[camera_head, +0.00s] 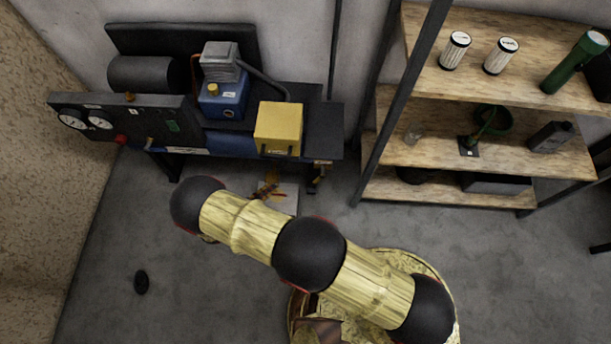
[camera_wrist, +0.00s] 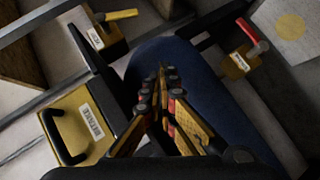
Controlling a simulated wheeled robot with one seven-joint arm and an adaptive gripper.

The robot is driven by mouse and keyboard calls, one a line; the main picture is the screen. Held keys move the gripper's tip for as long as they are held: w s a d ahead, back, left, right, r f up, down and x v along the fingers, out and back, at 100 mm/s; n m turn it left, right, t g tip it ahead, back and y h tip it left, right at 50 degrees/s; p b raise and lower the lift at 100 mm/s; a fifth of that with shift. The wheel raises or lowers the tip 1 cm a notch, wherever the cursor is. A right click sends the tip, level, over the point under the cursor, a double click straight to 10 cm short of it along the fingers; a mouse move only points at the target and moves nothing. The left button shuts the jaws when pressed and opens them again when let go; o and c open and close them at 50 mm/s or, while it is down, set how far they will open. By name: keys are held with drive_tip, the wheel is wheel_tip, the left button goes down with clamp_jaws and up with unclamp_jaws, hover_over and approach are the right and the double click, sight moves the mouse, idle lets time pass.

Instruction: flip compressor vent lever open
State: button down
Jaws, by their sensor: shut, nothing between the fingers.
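The compressor has a dark gauge panel (camera_head: 125,118), a blue motor block (camera_head: 222,100) and a blue tank (camera_head: 232,145) on a stand by the wall. In the wrist view, a yellow lever (camera_wrist: 122,15) sits on a labelled brass block at upper left. A red lever (camera_wrist: 250,31) sits on another labelled block at upper right. The labels are too small to read, so I cannot tell which is the vent lever. My gripper (camera_wrist: 161,72) is shut and empty, in front of the blue tank (camera_wrist: 195,85) between the levers.
A yellow box (camera_head: 278,128) with a black handle is at the compressor's right end; it is close on the left in the wrist view (camera_wrist: 78,128). A shelf rack (camera_head: 480,185) stands to the right. A small black object (camera_head: 141,282) lies on otherwise open floor at left.

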drive_tip(key=w+d+h+b, duration=0.1)
drive_tip(key=w+d+b, duration=0.1)
drive_tip(key=d, duration=0.4)
drive_tip(key=w+d+f+h+b, duration=0.1)
drive_tip(key=w+d+b, duration=0.1)
drive_tip(key=d, duration=0.5)
drive_tip(key=shift+w+f+b, duration=0.25)
drive_tip(key=shift+w+b, duration=0.15)
drive_tip(key=shift+w, duration=0.3)
drive_tip(key=shift+s+d, duration=0.1)
drive_tip(key=shift+s, duration=0.05)
